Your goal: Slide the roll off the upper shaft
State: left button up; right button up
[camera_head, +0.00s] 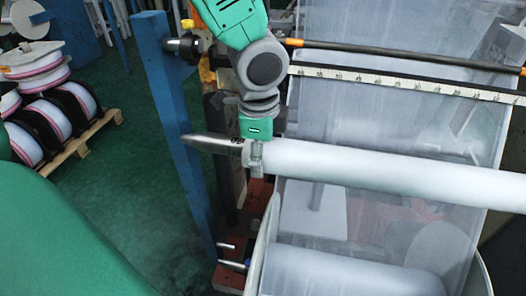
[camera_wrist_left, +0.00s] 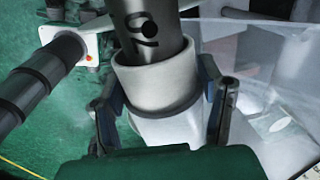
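The white roll (camera_head: 390,174) sits on the upper shaft and runs from the middle of the head view to its right edge. The grey metal shaft end (camera_head: 212,143) sticks out of the roll's left end. In the left wrist view the roll's end (camera_wrist_left: 155,85) surrounds the marked shaft (camera_wrist_left: 150,30). My left gripper (camera_head: 257,155) is at the roll's left end, reaching down from above. In the left wrist view its two fingers (camera_wrist_left: 162,95) lie along both sides of the roll's end and appear to touch it. My right gripper is not in view.
A blue post (camera_head: 172,120) stands left of the shaft end. A black rod (camera_head: 400,62) and a ruler strip (camera_head: 400,82) cross behind the roll. Translucent film (camera_head: 400,120) hangs around it. Several rolls lie on a wooden pallet (camera_head: 82,140) at left; green floor between is clear.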

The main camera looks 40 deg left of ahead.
aim_at(183, 135)
pick_arm(q)
jog(key=shift+s+a+p, duration=0.2)
jog(key=shift+s+a, duration=0.1)
jog(key=shift+a, duration=0.6)
jog(key=shift+s+a+p, duration=0.2)
jog(key=shift+s+a, duration=0.1)
jog(key=shift+a, duration=0.6)
jog(key=shift+s+a+p, duration=0.25)
jog(key=shift+s+a, duration=0.05)
jog(key=shift+a, duration=0.45)
jog(key=shift+s+a+p, duration=0.2)
jog(key=shift+s+a, duration=0.1)
jog(key=shift+a, duration=0.4)
jog(key=shift+s+a+p, duration=0.5)
jog(key=shift+s+a, duration=0.1)
jog(key=shift+a, duration=0.95)
jog(key=shift+s+a+p, duration=0.45)
jog(key=shift+s+a, duration=0.2)
jog(key=shift+a, duration=0.85)
jog(key=shift+s+a+p, duration=0.5)
jog(key=shift+s+a, duration=0.1)
jog(key=shift+a, duration=0.95)
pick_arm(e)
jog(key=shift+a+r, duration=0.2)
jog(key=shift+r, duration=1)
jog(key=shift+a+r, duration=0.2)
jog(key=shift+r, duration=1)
